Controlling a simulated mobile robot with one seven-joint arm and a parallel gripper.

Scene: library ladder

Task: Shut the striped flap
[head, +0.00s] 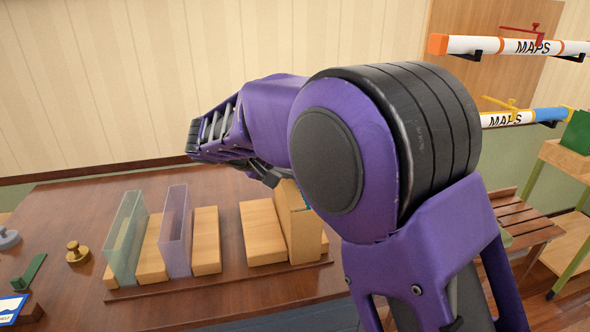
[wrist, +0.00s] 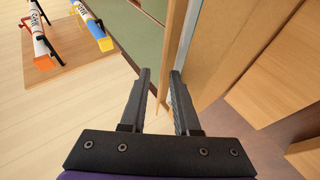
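No flap with clear stripes can be made out in either view. In the head view my gripper (head: 268,174) hangs over the table beside a tall upright wooden block (head: 302,232), partly hidden by my purple arm. In the wrist view my gripper (wrist: 160,76) is open, with a clear gap between its two dark fingers. The right finger lies close to a wooden panel (wrist: 228,50) with a pale grey-blue edge strip (wrist: 187,30); I cannot tell whether they touch. A thin wooden end shows between the fingers, and nothing is visibly gripped.
The brown table (head: 60,210) carries low wooden blocks (head: 206,240), a translucent green panel (head: 126,238) and a translucent purple panel (head: 175,230). A brass weight (head: 77,253) stands at left. Map tubes (head: 510,46) hang at upper right. A slatted bench (head: 518,215) stands right.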

